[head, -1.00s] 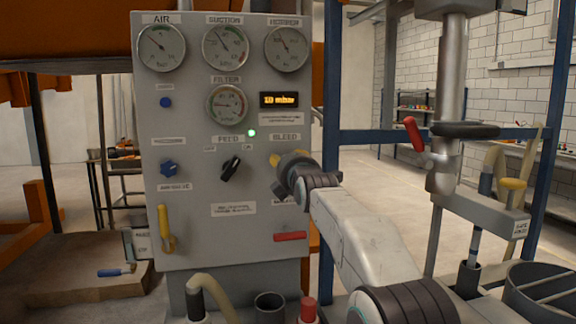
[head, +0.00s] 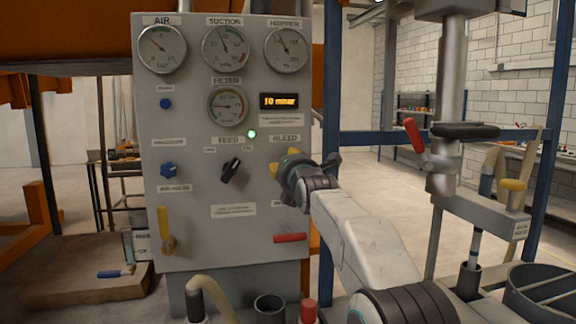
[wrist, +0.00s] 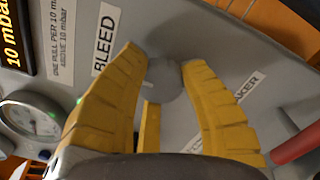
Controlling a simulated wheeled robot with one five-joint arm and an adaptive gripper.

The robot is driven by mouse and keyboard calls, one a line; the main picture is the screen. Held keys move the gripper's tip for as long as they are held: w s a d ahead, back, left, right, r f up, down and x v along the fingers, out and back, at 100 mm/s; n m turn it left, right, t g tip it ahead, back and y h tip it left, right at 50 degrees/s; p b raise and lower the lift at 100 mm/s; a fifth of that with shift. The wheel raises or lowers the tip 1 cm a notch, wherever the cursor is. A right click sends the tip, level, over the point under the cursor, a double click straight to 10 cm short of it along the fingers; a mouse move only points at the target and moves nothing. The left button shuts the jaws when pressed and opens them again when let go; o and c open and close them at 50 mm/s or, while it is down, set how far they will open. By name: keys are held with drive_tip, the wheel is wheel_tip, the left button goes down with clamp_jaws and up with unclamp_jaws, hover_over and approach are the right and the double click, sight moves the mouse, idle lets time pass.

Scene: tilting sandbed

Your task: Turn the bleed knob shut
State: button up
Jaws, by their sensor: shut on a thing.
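The bleed knob (wrist: 165,80) is a small round grey knob on the grey control panel (head: 185,235), beside the BLEED label (wrist: 105,38) in the wrist view. My gripper (wrist: 160,60) has yellow ribbed fingers on either side of the knob, with their tips against it; it is shut on the knob. A narrow yellow piece (wrist: 150,127) shows below the knob; I cannot tell what it belongs to. In the head view my gripper (head: 281,162) is at the panel's right side, under the BLEED label (head: 285,138), and hides the knob.
The black feed knob (head: 231,170) is left of my gripper, with a lit green lamp (head: 252,134) above it. The display (head: 279,101) reads 10 mbar. A red handle (head: 290,238) is below my gripper. A steel column (head: 453,100) with a red lever stands at right.

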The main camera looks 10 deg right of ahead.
drive_tip(key=shift+a+f, duration=0.15)
drive_tip(key=shift+f, duration=0.1)
drive_tip(key=o, duration=1.2)
drive_tip(key=shift+r, duration=0.1)
drive_tip(key=shift+s, duration=0.1)
drive_tip(key=shift+s, duration=0.2)
drive_tip(key=s, duration=1.1)
drive_tip(key=shift+s, duration=0.15)
